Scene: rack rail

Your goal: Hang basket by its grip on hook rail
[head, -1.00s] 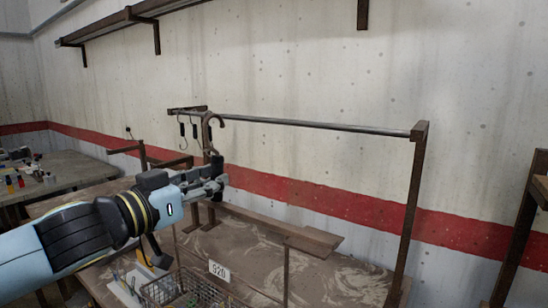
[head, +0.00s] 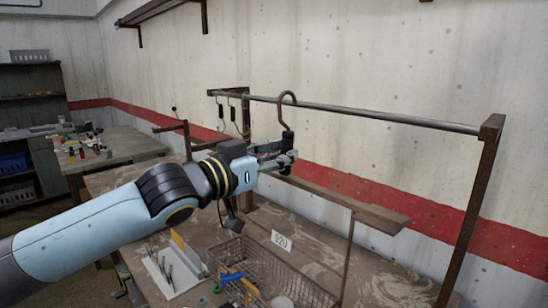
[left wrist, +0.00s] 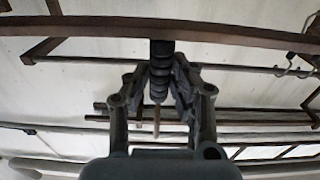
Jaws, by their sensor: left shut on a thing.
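My left gripper (head: 284,156) is shut on a dark ribbed grip (left wrist: 160,72), which stands upright between the fingers in the left wrist view. A dark curved hook (head: 281,108) rises from this grip. Its bend overlaps the metal hook rail (head: 385,116) in the head view; whether they touch I cannot tell. A wire basket (head: 318,290) with coloured items in it shows below the gripper, over the bench. A white number card (head: 281,240) is at its back edge. Whether the basket is joined to the grip I cannot tell. My right gripper is out of view.
Several thin hooks (head: 222,115) hang at the rail's left end. A brown post (head: 470,220) holds its right end. A low ledge (head: 350,203) runs below the rail. A white tray (head: 174,272) lies on the bench, left of the basket. A second table (head: 115,150) stands further left.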

